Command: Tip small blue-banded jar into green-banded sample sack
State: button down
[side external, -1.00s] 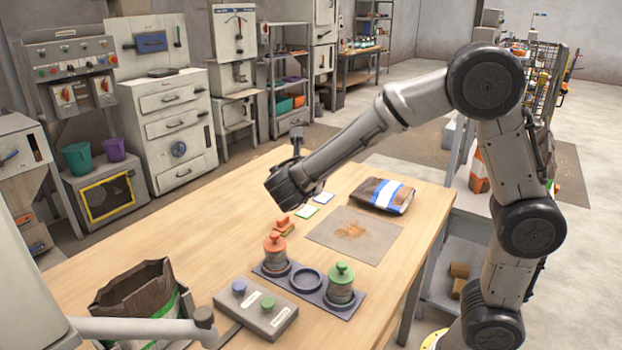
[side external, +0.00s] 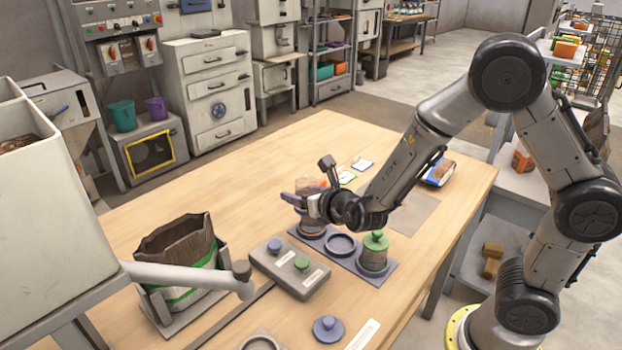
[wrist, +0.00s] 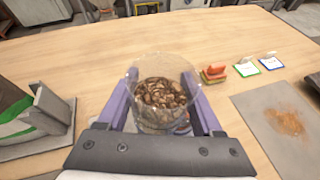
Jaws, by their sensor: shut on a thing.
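My gripper (side external: 308,203) is shut on the small clear jar (wrist: 160,92), one purple finger on each side of it. In the wrist view the jar is lidless and holds brown pellets; a bit of blue shows low on it. The green-banded sample sack (side external: 178,262) stands open-topped in a grey holder, left of my gripper and apart from it. Its edge also shows at the left of the wrist view (wrist: 18,118). In the side view my gripper is above the left end of the jar tray and partly hides the held jar.
The tray (side external: 341,244) has an empty middle ring and a green-lidded jar (side external: 374,250) at right. A grey box with two knobs (side external: 290,268) lies between sack and tray. A blue-knobbed lid (side external: 328,328) is in front. A pale jointed bar (side external: 190,276) crosses before the sack.

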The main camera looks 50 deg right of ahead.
jog(key=w+a+r+n+y, duration=0.35)
jog(key=a+r+y, duration=0.2)
jog(key=a, duration=0.65)
jog(key=w+a+r+n+y, duration=0.2)
jog(key=a+r+n+y, duration=0.4)
jog(key=a, duration=0.5)
jog(key=s+a+f+n+g+y, duration=0.2)
jog(key=a+n+g, duration=0.1)
jog(key=a, duration=0.2)
jog(key=s+a+f+n+g+y, duration=0.1)
jog(key=s+a+n+g+y, duration=0.15)
jog(key=a+g, duration=0.2)
jog(key=w+m+g+y, duration=0.1)
jog(key=m+y, duration=0.1)
jog(key=m, duration=0.2)
jog(key=w+d+m+y, duration=0.1)
jog(key=m+y, duration=0.1)
jog(key=m, duration=0.3)
jog(key=w+r+m+g+y, duration=0.1)
jog(key=m+y, duration=0.1)
jog(key=m, duration=0.2)
jog(key=shift+w+d+g, duration=0.25)
jog(key=shift+w+g, duration=0.05)
jog(key=shift+g, duration=0.05)
